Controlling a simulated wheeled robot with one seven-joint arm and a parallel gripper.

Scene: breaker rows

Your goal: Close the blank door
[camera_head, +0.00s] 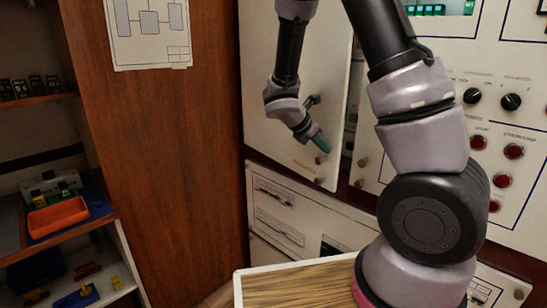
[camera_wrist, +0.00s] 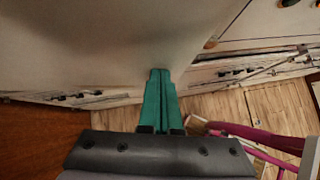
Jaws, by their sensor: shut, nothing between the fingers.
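The blank door (camera_head: 285,90) is a plain cream panel in the middle of the head view. It stands ajar, with its free right edge swung out from the cabinet and a dark gap behind that edge. A small round knob (camera_head: 320,160) sits near its lower right corner. My gripper (camera_head: 323,146) is in front of the door's face near that corner, with its green fingers shut and empty. In the wrist view the shut fingertips (camera_wrist: 160,73) lie against or just in front of the pale door surface (camera_wrist: 85,40); I cannot tell if they touch.
A control panel (camera_head: 510,125) with black and red knobs is at the right. Drawers (camera_head: 285,210) lie below the door. A wooden-topped table (camera_head: 300,285) stands in front. A brown wooden side panel (camera_head: 150,150) and shelves with an orange tray (camera_head: 58,216) are at the left.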

